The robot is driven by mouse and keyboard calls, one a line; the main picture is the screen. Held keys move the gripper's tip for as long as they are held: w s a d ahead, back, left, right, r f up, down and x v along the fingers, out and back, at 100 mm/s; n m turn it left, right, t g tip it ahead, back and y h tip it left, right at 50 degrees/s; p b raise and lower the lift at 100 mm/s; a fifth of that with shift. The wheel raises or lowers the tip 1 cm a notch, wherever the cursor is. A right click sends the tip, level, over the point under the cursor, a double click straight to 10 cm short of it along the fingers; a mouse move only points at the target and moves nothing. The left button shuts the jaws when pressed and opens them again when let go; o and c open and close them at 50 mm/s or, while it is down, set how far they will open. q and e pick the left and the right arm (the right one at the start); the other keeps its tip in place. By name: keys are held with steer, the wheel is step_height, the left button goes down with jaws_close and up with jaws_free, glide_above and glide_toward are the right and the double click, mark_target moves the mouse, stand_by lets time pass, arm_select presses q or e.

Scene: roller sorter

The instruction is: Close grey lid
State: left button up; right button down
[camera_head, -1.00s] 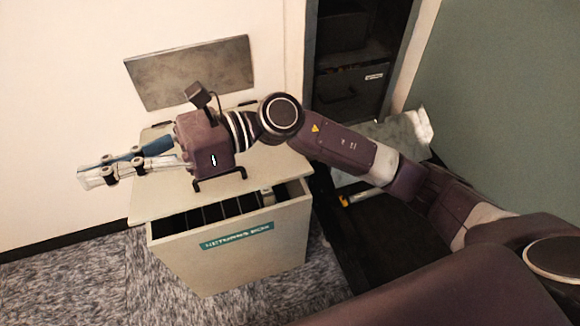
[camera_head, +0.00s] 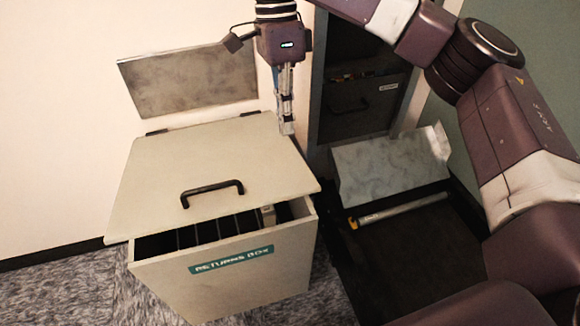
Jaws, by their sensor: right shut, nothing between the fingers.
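The grey lid (camera_head: 205,165) is hinged at the back of the returns box (camera_head: 285,262). It is tilted, its front edge raised above the box's front rim, so dark slots show through the gap. A black handle (camera_head: 212,189) sits near the lid's front edge. My right gripper (camera_head: 287,128) is shut and empty, pointing down just beyond the lid's back right edge, apart from the handle. My left gripper is not in view.
A grey panel (camera_head: 188,80) is on the wall behind the box. A dark cabinet (camera_head: 352,105) stands behind at right. Right of the box are a slanted grey plate (camera_head: 390,170) and a dark roller surface (camera_head: 420,250). Carpet (camera_head: 60,295) lies in front at left.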

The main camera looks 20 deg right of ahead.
mark_target(292, 190)
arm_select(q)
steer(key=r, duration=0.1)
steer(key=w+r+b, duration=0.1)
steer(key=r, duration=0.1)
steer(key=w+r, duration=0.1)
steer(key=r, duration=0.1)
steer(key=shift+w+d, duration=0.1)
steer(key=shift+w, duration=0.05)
arm_select(e)
steer(key=x, duration=1.4)
steer(key=shift+s, duration=0.1)
steer(key=shift+r, duration=0.1)
arm_select(q)
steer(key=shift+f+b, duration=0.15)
steer(key=shift+b, duration=0.15)
